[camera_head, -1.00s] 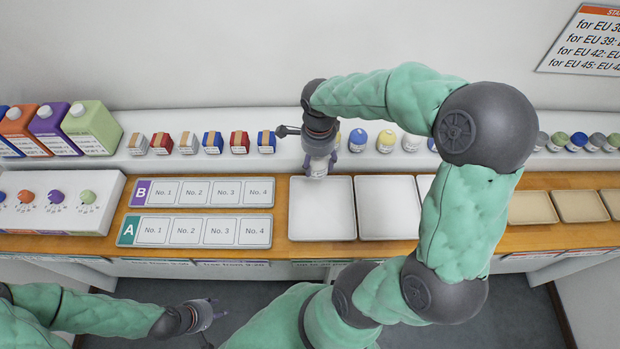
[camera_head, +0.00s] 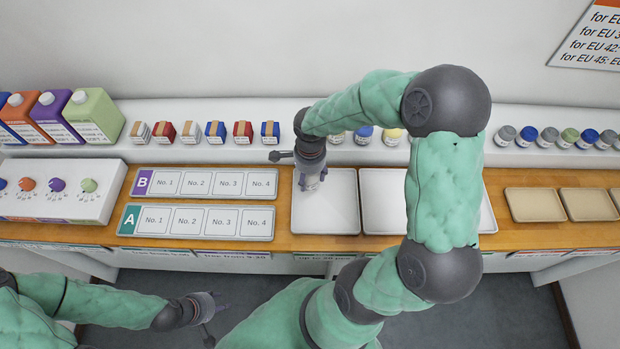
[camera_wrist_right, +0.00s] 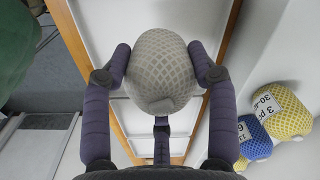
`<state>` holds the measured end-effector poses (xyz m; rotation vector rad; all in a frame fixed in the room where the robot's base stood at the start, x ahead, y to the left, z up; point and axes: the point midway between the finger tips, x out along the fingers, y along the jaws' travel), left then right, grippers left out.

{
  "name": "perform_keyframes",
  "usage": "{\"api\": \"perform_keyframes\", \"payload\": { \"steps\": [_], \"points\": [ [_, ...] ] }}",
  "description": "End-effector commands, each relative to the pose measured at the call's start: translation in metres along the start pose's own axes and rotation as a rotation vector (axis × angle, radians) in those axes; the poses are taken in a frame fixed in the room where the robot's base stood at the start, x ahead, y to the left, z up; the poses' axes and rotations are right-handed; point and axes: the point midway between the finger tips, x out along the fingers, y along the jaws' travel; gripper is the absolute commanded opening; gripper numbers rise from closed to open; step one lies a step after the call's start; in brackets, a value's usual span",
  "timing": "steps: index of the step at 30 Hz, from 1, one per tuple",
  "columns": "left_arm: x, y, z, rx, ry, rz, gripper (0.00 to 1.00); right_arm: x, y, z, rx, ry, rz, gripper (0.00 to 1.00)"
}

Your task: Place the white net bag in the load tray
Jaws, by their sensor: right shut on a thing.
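The white net bag (camera_wrist_right: 163,68), pale grey-white with a diamond mesh, is between the fingers of my right gripper (camera_wrist_right: 160,75) in the right wrist view. The fingers press on it from both sides. In the head view my right gripper (camera_head: 311,181) points down over the back left part of the left white tray (camera_head: 330,215); the bag is mostly hidden there. I cannot tell whether the bag touches the tray. My left gripper (camera_head: 205,306) hangs low in front of the counter, away from the trays; its jaw opening is unclear.
A second white tray (camera_head: 384,205) stands just right, partly behind my right arm. Small net bags, one blue (camera_head: 363,134) and one yellow (camera_head: 391,137), sit on the back ledge. Labelled boards (camera_head: 197,223) lie left of the trays. Beige trays (camera_head: 534,205) are further right.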

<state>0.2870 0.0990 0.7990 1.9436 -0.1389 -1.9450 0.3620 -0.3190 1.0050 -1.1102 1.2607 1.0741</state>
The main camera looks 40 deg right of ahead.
Motion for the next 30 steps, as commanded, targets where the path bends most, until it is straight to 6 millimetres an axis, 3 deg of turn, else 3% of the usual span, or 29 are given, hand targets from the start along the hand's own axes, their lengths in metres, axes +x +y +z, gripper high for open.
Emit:
{"api": "perform_keyframes", "payload": {
  "steps": [1,6,16,23,30],
  "points": [
    [0.002,-0.001,0.0,0.0,0.0,0.0,0.4,0.014,-0.004,-0.003,0.0,-0.002,0.007,0.25],
    [0.005,-0.002,0.0,0.0,0.0,0.0,0.4,0.038,-0.021,-0.015,0.0,-0.001,0.005,0.25],
    [0.006,-0.002,0.0,0.0,0.0,0.0,0.4,0.055,-0.033,-0.022,-0.001,-0.001,0.004,0.25],
    [0.009,-0.003,0.0,0.0,0.0,0.0,0.4,0.084,-0.033,-0.023,-0.001,0.0,0.004,0.25],
    [0.009,-0.003,0.0,0.0,0.0,0.0,0.4,0.085,-0.033,-0.023,-0.001,-0.001,0.002,0.25]
  ]
}}
